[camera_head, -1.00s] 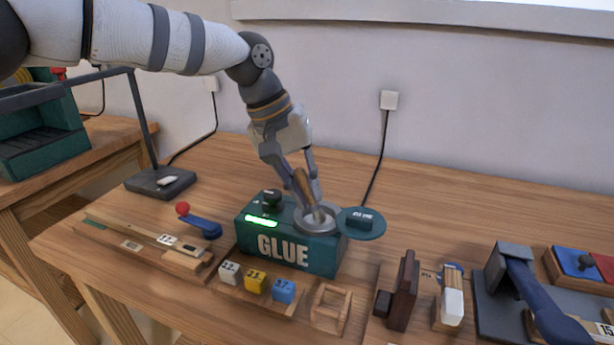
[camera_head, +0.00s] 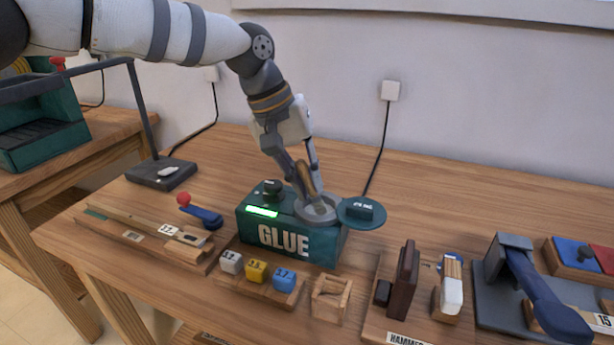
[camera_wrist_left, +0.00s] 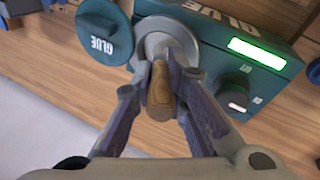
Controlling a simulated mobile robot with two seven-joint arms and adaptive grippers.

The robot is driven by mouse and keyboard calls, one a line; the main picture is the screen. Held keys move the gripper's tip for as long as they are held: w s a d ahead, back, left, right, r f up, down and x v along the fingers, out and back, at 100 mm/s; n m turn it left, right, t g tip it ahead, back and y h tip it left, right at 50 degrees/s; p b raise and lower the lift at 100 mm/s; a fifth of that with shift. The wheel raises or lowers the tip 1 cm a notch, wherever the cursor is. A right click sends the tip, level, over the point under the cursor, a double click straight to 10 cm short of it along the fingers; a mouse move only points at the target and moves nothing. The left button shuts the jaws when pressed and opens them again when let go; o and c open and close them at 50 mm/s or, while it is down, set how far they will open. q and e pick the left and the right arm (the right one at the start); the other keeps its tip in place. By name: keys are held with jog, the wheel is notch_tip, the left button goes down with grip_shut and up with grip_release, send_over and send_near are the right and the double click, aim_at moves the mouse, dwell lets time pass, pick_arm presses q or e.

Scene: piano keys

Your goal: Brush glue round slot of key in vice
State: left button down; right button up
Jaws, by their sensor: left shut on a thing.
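My left gripper (camera_head: 308,180) is shut on the brown wooden handle of a brush (camera_head: 304,174). The brush points down into the round grey pot (camera_head: 329,219) of the green glue box (camera_head: 259,232). Its bristles are hidden. The left wrist view shows the handle (camera_wrist_left: 161,92) between the fingers, over the pot (camera_wrist_left: 168,33). A long wooden key (camera_head: 140,226), tagged 32, lies at the left of the table. A blue lever (camera_head: 206,217) with a red ball is beside it. I cannot make out its slot. My right gripper is not in view.
A round green lid (camera_head: 361,211) is open at the pot's right. Numbered blocks (camera_head: 256,270), a small wooden frame (camera_head: 331,299), a dark wooden stand (camera_head: 405,281) and a dark blue lever (camera_head: 543,299) line the front. A lamp base (camera_head: 161,173) stands at back left. The back right is clear.

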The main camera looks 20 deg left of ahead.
pick_arm(q)
jog(key=shift+f, duration=0.5)
dwell(0.6)
jog(key=shift+r+p, duration=0.6)
jog(key=shift+r, duration=3)
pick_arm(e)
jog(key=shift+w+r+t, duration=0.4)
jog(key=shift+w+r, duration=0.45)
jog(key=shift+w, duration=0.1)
pick_arm(q)
jog(key=shift+f, duration=0.1)
